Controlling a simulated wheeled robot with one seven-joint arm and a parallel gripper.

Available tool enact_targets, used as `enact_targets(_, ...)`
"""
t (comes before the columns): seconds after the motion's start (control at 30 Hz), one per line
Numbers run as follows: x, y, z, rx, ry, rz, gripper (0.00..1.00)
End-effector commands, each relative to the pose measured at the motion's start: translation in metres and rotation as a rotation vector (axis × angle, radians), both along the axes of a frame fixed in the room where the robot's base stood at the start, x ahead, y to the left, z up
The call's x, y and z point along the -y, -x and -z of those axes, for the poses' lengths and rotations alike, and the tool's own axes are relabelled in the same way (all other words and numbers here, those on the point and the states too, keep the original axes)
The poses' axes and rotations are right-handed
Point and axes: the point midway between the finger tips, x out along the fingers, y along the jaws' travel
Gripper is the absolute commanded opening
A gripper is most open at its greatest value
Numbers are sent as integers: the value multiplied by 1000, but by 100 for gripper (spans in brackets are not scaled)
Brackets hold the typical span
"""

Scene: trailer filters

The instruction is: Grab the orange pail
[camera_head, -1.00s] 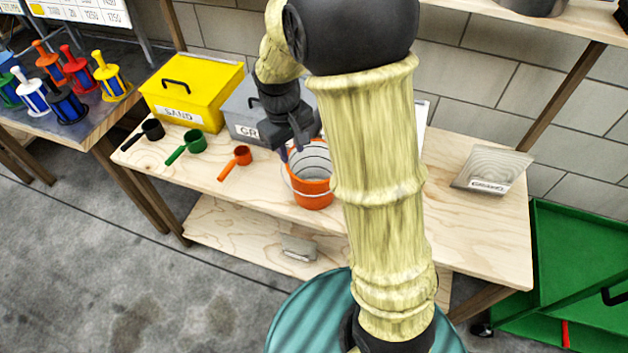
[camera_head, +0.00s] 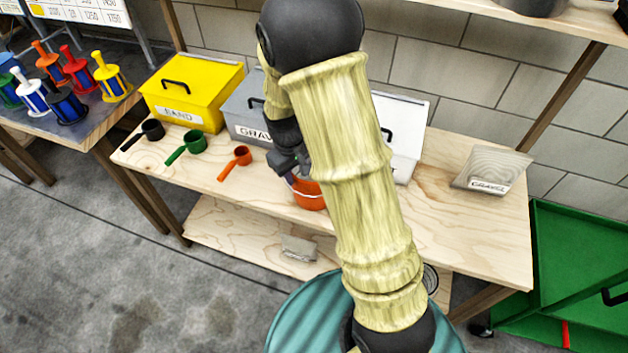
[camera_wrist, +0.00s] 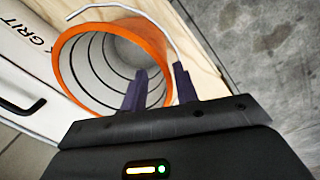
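The orange pail (camera_head: 309,195) stands upright on the wooden bench, partly hidden behind my arm and gripper. In the wrist view the pail (camera_wrist: 66,68) shows its orange rim and grey ringed inside. Its thin pale handle arcs over the top side and ends near my right-hand finger. My gripper (camera_wrist: 158,76) is open, with two dark fingers apart. One finger appears over the pail's opening and the other just outside the rim, so the rim's near side lies between them. I cannot tell whether either finger touches. In the head view my gripper (camera_head: 289,172) is at the pail's upper left.
Orange (camera_head: 236,162), green (camera_head: 188,147) and black (camera_head: 148,133) scoops lie left of the pail. Behind are a yellow sand box (camera_head: 195,90), a grey gravel box (camera_head: 243,110) and a white box (camera_head: 408,115). The bench's right part is mostly clear.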

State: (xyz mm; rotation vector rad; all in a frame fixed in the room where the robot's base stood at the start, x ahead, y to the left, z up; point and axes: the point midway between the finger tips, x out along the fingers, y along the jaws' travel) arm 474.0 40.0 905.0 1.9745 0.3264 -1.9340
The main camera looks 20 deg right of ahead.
Motion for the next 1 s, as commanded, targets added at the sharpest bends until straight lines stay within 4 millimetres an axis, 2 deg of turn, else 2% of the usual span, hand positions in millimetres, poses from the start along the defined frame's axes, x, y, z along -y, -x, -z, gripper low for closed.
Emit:
enact_targets(0.33,2,-1,44,-4,1,0,30)
enact_targets(0.9,2,-2,46,-1,-1,0,30)
enact_targets(1.0,2,-2,46,-1,-1,0,10)
